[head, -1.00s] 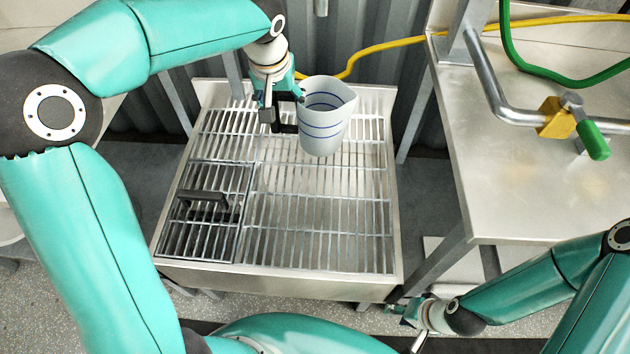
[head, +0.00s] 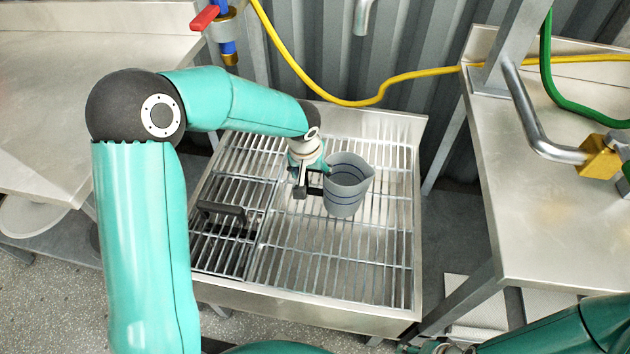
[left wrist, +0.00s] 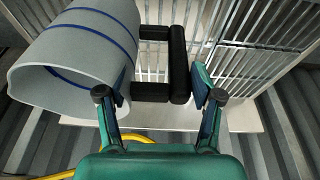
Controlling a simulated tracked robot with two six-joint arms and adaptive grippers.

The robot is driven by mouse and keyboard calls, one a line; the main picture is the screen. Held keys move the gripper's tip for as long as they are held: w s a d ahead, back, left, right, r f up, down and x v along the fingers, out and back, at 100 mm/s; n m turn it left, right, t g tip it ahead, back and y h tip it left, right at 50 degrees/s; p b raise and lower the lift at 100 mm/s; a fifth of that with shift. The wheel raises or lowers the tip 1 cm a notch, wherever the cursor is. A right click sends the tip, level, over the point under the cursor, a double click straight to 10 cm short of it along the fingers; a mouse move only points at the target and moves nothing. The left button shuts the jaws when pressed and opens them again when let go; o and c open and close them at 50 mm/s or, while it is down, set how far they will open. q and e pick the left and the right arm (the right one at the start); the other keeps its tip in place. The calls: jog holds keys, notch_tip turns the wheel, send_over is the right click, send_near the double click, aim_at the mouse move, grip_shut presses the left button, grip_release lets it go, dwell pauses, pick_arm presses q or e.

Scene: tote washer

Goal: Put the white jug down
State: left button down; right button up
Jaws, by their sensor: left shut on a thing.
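The white jug (head: 346,192) has blue rings and a black handle. In the head view it is upright over the back middle of the metal grating (head: 330,258). I cannot tell whether its base touches the bars. My left gripper (head: 309,190) is on the jug's left side, shut on the handle. In the left wrist view the jug (left wrist: 75,55) fills the upper left, and the handle (left wrist: 178,65) lies between the fingers (left wrist: 160,95). My right gripper (head: 408,349) barely shows at the bottom edge, mostly cut off.
A dark handle (head: 221,209) stands on the grating's left section. Steel tables flank it at left (head: 95,95) and right (head: 550,210). A yellow hose (head: 420,74) runs along the corrugated wall behind. The grating's front and right are clear.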

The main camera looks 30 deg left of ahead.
pick_arm(q)
jog(key=shift+f, duration=1.3)
jog(key=shift+f, duration=0.1)
jog(key=shift+c, duration=0.9)
grip_release()
jog(key=p+v, duration=0.1)
jog(key=v, duration=1.1)
